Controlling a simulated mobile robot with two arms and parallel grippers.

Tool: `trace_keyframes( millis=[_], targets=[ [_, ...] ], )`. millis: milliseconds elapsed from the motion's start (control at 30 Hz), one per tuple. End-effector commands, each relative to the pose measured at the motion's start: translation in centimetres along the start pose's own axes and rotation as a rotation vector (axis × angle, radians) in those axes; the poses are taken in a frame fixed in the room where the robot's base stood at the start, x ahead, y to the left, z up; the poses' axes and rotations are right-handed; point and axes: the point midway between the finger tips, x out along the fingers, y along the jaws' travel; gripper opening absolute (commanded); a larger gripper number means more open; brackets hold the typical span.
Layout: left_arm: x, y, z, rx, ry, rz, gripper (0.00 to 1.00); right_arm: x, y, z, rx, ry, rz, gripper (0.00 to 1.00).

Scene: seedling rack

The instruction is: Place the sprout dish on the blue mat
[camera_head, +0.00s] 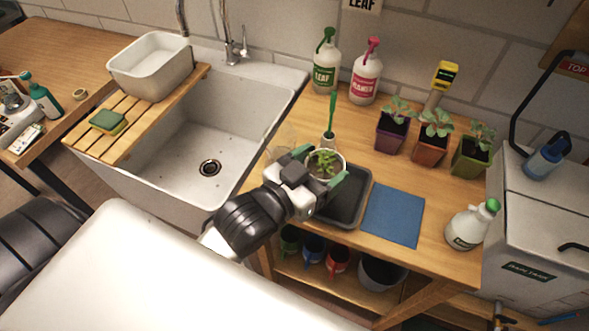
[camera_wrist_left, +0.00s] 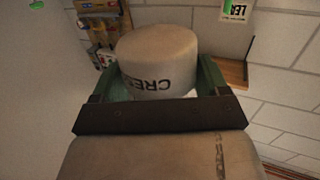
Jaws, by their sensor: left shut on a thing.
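The sprout dish (camera_head: 325,160), a small round pale dish with green sprouts, is between the green fingers of my left gripper (camera_head: 322,168). The left gripper is shut on it, over the left part of a dark tray (camera_head: 352,210). In the left wrist view the dish (camera_wrist_left: 157,50) shows as a pale round body with dark letters reading "CRES", between the fingers (camera_wrist_left: 158,85). The blue mat (camera_head: 393,214) lies flat and bare on the wooden bench, just right of the tray. My right gripper is not in view.
Behind stand two spray bottles (camera_head: 326,67) (camera_head: 366,78), a green-handled brush (camera_head: 331,118) and potted seedlings (camera_head: 435,140). A white bottle (camera_head: 470,226) stands right of the mat. A sink (camera_head: 205,140) is at left.

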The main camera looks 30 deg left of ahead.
Motion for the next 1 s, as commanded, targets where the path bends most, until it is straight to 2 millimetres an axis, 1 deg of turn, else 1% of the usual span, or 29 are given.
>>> trace_keyframes(
  millis=[33, 200, 333, 500, 600, 700, 900, 1000],
  targets=[
    [0.7, 0.7, -1.0, 0.01, 0.009, 0.053, 0.49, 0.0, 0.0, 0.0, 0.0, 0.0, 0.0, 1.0],
    [2.3, 3.0, -3.1, 0.015, 0.007, 0.201, 0.49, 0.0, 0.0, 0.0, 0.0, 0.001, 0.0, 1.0],
    [3.2, 4.2, -4.2, 0.017, 0.004, 0.281, 0.49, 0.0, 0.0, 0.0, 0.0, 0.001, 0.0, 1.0],
    [3.8, 5.1, -5.0, 0.017, 0.002, 0.339, 0.49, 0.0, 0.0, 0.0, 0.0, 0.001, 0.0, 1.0],
    [4.0, 5.4, -5.0, 0.02, 0.001, 0.363, 0.49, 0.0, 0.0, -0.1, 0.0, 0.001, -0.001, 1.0],
    [4.7, 5.7, -4.6, 0.025, 0.0, 0.406, 0.49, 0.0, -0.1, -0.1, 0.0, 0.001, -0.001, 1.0],
    [6.8, 6.2, -2.7, 0.036, -0.004, 0.553, 0.49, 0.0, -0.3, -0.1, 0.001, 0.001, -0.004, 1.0],
    [7.7, 6.9, -2.0, 0.041, 0.0, 0.624, 0.49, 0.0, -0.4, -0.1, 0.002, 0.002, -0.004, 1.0]
  ],
)
